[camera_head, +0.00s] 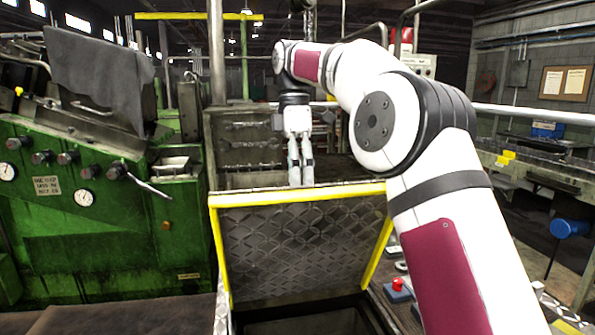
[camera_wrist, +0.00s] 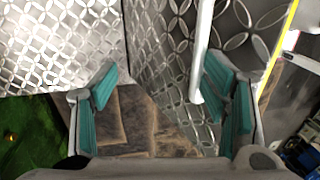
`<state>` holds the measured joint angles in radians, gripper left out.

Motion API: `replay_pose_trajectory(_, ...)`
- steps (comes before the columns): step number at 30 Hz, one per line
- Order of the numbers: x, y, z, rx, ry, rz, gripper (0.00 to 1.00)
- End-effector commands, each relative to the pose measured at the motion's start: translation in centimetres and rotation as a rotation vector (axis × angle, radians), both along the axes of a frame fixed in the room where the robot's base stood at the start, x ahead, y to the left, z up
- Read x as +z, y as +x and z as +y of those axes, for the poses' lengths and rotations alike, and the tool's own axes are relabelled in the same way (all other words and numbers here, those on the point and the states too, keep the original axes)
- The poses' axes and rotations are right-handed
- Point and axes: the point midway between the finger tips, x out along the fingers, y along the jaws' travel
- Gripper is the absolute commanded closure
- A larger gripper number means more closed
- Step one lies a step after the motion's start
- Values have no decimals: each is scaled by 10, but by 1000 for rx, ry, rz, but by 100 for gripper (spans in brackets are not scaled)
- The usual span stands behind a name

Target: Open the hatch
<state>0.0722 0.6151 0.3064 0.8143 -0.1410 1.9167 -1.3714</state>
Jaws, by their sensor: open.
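The hatch (camera_head: 305,245) is a diamond-plate metal panel with yellow edges. In the head view it stands raised and steeply tilted, with a dark opening (camera_head: 310,320) below it. My gripper (camera_head: 301,182) points down just behind the hatch's top yellow edge, and its fingertips are close to that edge. In the wrist view my gripper (camera_wrist: 162,82) is open, with teal pads apart and nothing held between them. Patterned plate (camera_wrist: 168,60) shows beyond the fingers. A pale bar (camera_wrist: 201,50) runs beside the right finger; I cannot tell whether they touch.
A green machine (camera_head: 100,215) with gauges and levers stands at the left. A panel with a red button (camera_head: 397,285) is right of the hatch. A blue round object (camera_head: 570,229) is at the far right. Dark machinery (camera_head: 245,145) stands behind my gripper.

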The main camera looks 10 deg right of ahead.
Motion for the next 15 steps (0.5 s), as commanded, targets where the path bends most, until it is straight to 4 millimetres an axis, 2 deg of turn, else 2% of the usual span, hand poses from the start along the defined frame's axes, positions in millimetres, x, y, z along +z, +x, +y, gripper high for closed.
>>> replay_pose_trajectory(1,-9,4,-3,-3,-5,6,54)
replay_pose_trajectory(15,-7,2,-2,-1,-5,5,55)
